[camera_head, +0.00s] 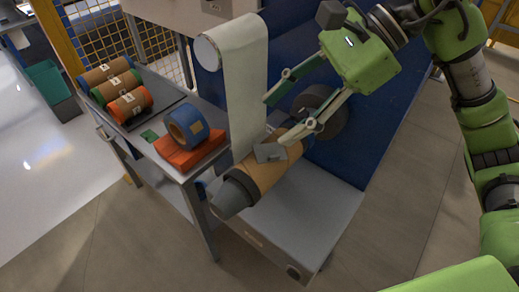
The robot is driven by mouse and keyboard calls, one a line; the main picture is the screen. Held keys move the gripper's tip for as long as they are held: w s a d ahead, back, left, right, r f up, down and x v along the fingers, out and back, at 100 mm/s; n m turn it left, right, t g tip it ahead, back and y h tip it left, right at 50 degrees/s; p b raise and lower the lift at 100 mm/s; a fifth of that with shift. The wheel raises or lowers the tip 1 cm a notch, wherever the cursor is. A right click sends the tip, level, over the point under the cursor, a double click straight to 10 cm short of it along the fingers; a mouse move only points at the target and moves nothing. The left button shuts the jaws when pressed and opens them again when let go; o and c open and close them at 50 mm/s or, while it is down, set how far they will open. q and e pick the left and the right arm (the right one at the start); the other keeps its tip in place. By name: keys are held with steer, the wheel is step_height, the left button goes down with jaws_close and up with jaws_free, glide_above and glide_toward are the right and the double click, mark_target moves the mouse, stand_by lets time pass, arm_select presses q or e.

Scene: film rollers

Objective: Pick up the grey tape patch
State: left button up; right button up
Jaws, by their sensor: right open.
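The grey tape patch (266,153) is a small flat dark-grey piece lying on the upper side of a brown film roll (262,173). The roll sits on a spindle with a grey cone-shaped end (233,194). My right gripper (274,121) reaches in from the upper right, with its two long fingers spread and nothing seen between them. Its lower fingertip is close to the patch's upper right edge; I cannot tell if they touch. My left gripper is not in view.
A pale film web (240,85) hangs just left of the right gripper. A blue machine panel (375,125) stands behind the spindle, and a dark round flange (321,110) is beside the fingers.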

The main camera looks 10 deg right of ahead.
steer(key=w+d+t+h, duration=0.1)
steer(key=w+d+h, duration=0.15)
steer(key=d, duration=0.35)
steer(key=p, duration=0.1)
glide_toward(273, 152)
steer(key=a+f, duration=0.1)
steer(key=shift+w+a+f+h+p, duration=0.35)
steer(key=shift+f+h, duration=0.1)
steer(key=shift+f, duration=0.1)
steer(key=p+x, duration=0.1)
steer(key=x, duration=0.2)
steer(key=shift+a+f, duration=0.15)
steer(key=shift+w+a+f, duration=0.1)
steer(key=shift+a+f, duration=0.1)
steer(key=shift+f, duration=0.25)
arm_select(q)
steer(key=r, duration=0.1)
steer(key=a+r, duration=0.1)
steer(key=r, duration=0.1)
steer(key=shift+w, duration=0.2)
arm_select(e)
steer(key=c, duration=0.8)
